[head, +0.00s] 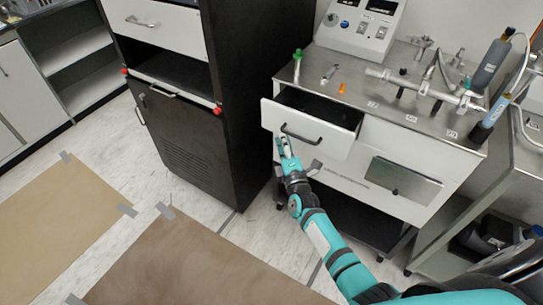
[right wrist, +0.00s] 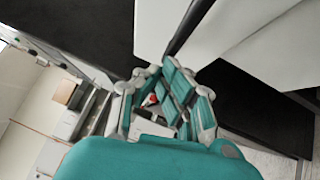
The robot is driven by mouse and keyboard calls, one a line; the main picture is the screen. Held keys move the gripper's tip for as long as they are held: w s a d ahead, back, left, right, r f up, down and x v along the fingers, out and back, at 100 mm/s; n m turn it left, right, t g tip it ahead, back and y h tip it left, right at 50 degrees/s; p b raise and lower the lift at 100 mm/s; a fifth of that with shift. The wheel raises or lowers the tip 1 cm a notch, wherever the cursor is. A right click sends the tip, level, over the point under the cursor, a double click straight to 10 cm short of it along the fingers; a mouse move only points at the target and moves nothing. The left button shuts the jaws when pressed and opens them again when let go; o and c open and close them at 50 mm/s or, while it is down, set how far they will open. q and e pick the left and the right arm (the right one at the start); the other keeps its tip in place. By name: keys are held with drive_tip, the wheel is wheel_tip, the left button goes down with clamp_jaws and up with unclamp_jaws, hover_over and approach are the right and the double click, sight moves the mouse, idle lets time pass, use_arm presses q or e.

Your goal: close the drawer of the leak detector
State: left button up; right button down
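The leak detector is a white cart with a steel top (head: 345,105). Its upper left drawer (head: 333,142) stands open toward me, with a dark inside and a black bar handle (head: 301,136) on its white front. My right gripper (head: 283,143) is at the lower left of that front, close beside the handle; I cannot tell whether it touches. In the right wrist view the gripper's teal fingers (right wrist: 159,72) are apart with nothing held between them, and a white panel lies just beyond. My left gripper is not in view.
A black cabinet (head: 190,165) with a white drawer and red knobs stands just left of the open drawer. Valves and tubes crowd the cart's top. A metal side cart (head: 490,180) is at the right. Brown floor mats (head: 190,265) lie in front on the clear floor.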

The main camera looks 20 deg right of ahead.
sight(299, 122)
drive_tip(key=w+d+b, duration=0.1)
drive_tip(key=w+d, duration=0.1)
drive_tip(key=w+d+b, duration=0.1)
drive_tip(key=w+d, duration=0.1)
drive_tip(key=d, duration=0.1)
drive_tip(key=w+d+b, duration=0.1)
drive_tip(key=d, duration=0.1)
drive_tip(key=shift+w+d+f, duration=0.1)
drive_tip(key=shift+w+d, duration=0.2)
drive_tip(key=shift+w, duration=0.1)
drive_tip(key=shift+w+d+r, duration=0.15)
drive_tip(key=shift+r, duration=0.05)
